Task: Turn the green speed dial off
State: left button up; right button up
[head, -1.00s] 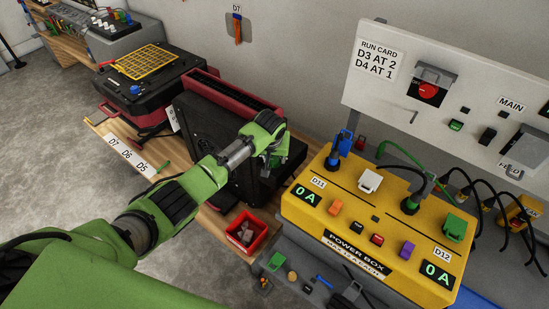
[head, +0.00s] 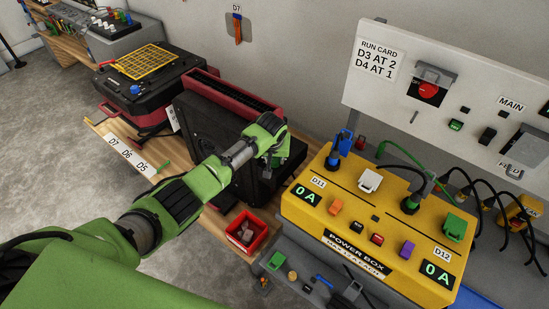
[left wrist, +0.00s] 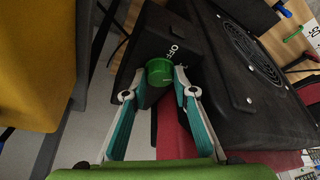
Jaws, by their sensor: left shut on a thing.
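In the head view my left gripper (head: 272,155) is at the right end of the black and red machine (head: 215,130). It hides the dial there. The dial's pointer mark cannot be made out. My right gripper is not in view.
A yellow power box (head: 340,225) with coloured switches and plugged cables stands close to the right of my left gripper. A red bin (head: 246,232) with small pieces is below it. A wall panel (head: 450,90) with a red button is behind.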

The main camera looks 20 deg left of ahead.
pick_arm(q)
jog(key=shift+d+n+y, duration=0.2)
jog(key=shift+n+y, duration=0.2)
jog(key=shift+n, duration=0.8)
jog(key=n, duration=0.1)
jog(key=n+b, duration=0.1)
jog(key=shift+w+f+n+g+y, duration=0.15)
jog(key=shift+n+g+y, duration=0.15)
jog(key=shift+g+y, duration=0.1)
jog(key=n+g+y+b, duration=0.1)
jog(key=n+b, duration=0.3)
jog(key=b, duration=0.1)
jog(key=shift+w+f+n, duration=0.1)
jog(key=shift+n, duration=0.3)
jog(key=shift+r+n+g+y+b, duration=0.2)
jog(key=shift+n+g+y+b, duration=0.3)
jog(key=shift+n+b, duration=0.75)
jog(key=shift+m, duration=0.25)
jog(key=o, duration=0.8)
jog(key=shift+o, duration=0.2)
